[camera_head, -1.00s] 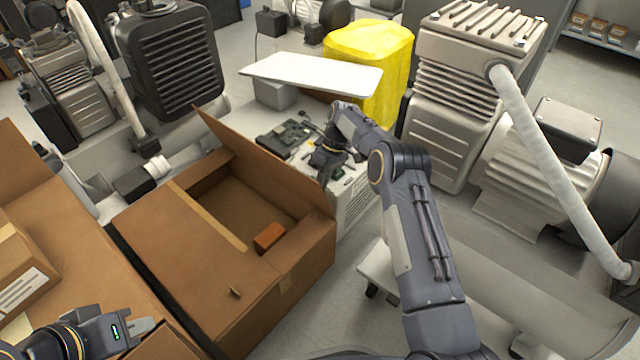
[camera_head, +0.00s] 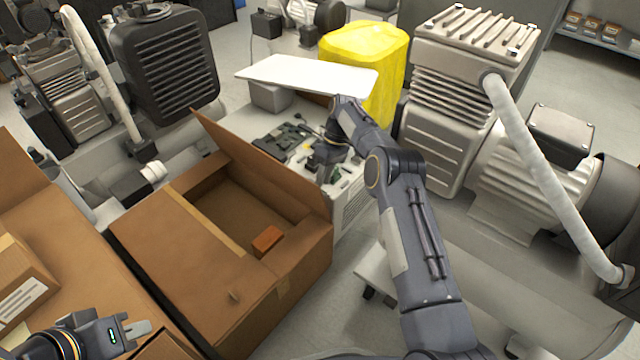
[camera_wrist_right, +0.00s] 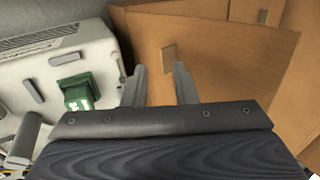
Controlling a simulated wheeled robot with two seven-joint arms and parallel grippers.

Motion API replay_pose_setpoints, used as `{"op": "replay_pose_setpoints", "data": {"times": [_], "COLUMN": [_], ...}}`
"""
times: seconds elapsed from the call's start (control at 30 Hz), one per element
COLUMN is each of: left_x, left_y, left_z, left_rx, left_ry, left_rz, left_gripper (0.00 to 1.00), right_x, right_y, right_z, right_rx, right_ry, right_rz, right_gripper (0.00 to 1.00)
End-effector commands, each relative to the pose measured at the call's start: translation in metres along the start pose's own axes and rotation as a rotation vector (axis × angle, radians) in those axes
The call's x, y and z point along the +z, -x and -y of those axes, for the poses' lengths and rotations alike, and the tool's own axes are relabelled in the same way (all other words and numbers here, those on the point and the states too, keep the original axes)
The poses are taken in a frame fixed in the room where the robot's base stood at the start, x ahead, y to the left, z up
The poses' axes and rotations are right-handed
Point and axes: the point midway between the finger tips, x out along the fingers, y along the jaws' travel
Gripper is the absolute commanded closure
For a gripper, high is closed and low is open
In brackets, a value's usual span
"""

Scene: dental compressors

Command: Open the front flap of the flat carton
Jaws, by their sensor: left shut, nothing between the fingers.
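The brown flat carton (camera_head: 290,300) stands at the centre of the head view. One flap (camera_head: 265,165) stands raised along its far side; another panel (camera_head: 190,265) lies flat over the near side, with a small tab (camera_head: 233,296). A small orange-brown block (camera_head: 267,240) lies inside. My left gripper (camera_head: 138,328) is shut and empty, left of the carton's near corner.
Another open carton (camera_head: 75,255) with a labelled box (camera_head: 22,285) stands at left. A white machine (camera_head: 350,195) with a green part (camera_wrist_right: 78,92) sits beside my right gripper.

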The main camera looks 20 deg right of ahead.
Motion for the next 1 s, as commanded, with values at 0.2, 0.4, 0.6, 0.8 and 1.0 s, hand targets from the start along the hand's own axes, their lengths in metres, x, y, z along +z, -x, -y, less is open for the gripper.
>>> {"op": "replay_pose_setpoints", "data": {"times": [0.2,0.4,0.6,0.8,1.0], "left_x": [-0.005,-0.005,-0.005,-0.006,-0.019], "left_y": [0.010,0.011,0.010,0.012,0.037], "left_z": [-0.005,-0.005,-0.005,-0.005,-0.017], "left_rx": [0.000,0.000,0.000,0.000,0.000], "left_ry": [0.000,0.000,0.000,0.000,0.000], "left_rz": [0.000,0.000,0.000,0.000,0.000], "left_gripper": [1.00,1.00,1.00,1.00,1.00], "right_x": [-0.002,-0.002,-0.002,-0.002,-0.002], "right_y": [0.029,0.034,0.034,0.036,0.064], "right_z": [0.004,0.005,0.006,0.007,0.019], "right_rx": [-0.005,-0.007,-0.007,-0.007,-0.007], "right_ry": [0.004,0.006,0.006,0.007,0.007], "right_rz": [-0.004,-0.004,-0.005,-0.005,-0.006], "right_gripper": [0.75,0.75,0.75,0.75,0.75]}}
